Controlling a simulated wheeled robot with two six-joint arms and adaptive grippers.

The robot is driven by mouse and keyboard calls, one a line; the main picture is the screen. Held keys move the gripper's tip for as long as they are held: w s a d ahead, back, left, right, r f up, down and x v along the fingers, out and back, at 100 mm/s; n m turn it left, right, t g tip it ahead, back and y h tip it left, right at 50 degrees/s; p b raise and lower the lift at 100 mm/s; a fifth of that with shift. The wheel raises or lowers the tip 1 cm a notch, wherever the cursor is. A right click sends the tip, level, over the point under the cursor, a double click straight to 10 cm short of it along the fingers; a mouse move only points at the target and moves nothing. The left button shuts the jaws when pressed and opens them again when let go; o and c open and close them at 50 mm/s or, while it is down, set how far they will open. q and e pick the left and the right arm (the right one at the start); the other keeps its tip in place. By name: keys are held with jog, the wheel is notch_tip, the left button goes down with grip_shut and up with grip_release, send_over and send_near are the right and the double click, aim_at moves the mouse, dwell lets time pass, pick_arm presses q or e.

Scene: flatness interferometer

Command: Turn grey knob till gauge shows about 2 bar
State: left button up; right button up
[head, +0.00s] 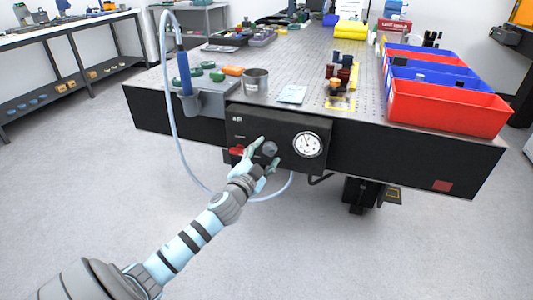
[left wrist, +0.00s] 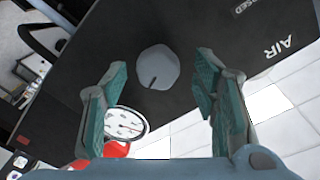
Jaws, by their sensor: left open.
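The grey knob (head: 270,149) is on the black air panel (head: 291,165) at the table's front. It also shows in the left wrist view (left wrist: 158,66), round with a dark index line. My left gripper (head: 266,154) is open at the knob, its fingers on either side. In the left wrist view my left gripper (left wrist: 160,82) has visible gaps between both fingers and the knob. The white round gauge (head: 308,145) is right of the knob. It also shows in the left wrist view (left wrist: 125,124), partly behind a finger. Its reading is too small to tell. My right gripper is out of view.
A red lever (head: 236,151) sits left of the knob, close to my gripper. A pale hose (head: 169,120) loops down beside the panel. A metal cup (head: 256,80) and red and blue bins (head: 455,112) stand on the tabletop. The floor in front is clear.

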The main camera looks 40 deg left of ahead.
pick_arm(q)
jog(key=shift+x, duration=0.85)
jog(key=shift+f, duration=0.1)
jog(key=shift+c, duration=0.5)
jog(key=c, duration=1)
jog(key=shift+c, duration=0.3)
jog(key=m+p, duration=0.3)
jog(key=shift+r, duration=0.25)
jog(key=shift+f, duration=0.15)
jog(key=o, duration=1.2)
jog(key=shift+c, duration=0.2)
jog(key=shift+s+f, duration=0.1)
jog(key=shift+s, duration=0.15)
jog(key=v, duration=1.1)
jog(key=shift+s, duration=0.3)
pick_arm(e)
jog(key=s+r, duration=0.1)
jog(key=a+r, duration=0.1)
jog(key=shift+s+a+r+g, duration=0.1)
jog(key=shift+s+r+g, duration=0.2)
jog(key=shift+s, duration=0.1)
pick_arm(q)
jog(key=shift+d, duration=0.1)
